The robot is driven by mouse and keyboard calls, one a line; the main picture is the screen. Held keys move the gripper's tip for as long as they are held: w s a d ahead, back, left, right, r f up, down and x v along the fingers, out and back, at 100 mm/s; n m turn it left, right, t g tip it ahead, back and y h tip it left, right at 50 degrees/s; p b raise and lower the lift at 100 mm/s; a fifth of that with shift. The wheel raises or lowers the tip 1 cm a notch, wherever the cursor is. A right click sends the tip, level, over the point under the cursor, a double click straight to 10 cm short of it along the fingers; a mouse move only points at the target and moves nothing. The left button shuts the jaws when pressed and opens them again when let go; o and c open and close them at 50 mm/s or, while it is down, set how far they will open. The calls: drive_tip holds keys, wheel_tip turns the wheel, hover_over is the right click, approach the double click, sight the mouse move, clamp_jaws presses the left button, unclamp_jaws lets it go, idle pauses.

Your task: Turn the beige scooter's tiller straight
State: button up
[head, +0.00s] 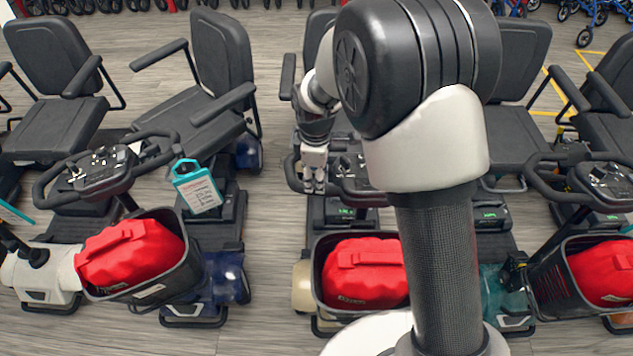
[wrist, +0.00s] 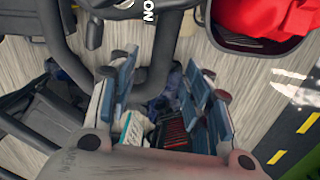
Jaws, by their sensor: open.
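The beige scooter is the middle one, with a small cream body panel (head: 302,287) showing beside its basket. Its dark looped handlebar (head: 295,172) is partly hidden by my arm, so the tiller's exact angle is hard to tell. Its black basket (head: 323,297) holds a red bag (head: 362,272). My gripper (head: 314,186) is open, pointing down at the left side of that handlebar. In the wrist view, the dark bar (wrist: 151,82) shows in the gap between my spread fingers (wrist: 160,88). Contact is not clear.
A scooter on the left has a looped tiller (head: 105,172), a red-bag basket (head: 185,282) and a hanging teal tag (head: 197,186). Another tiller (head: 600,180) with a basket (head: 545,285) stands at the right. Black seats (head: 222,50) line the row behind. Grey floor shows between scooters.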

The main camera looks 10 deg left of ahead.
wheel_tip(320, 180, up, 7)
drive_tip(key=shift+s+f, duration=0.15)
drive_tip(key=shift+f, duration=0.05)
idle(0.5)
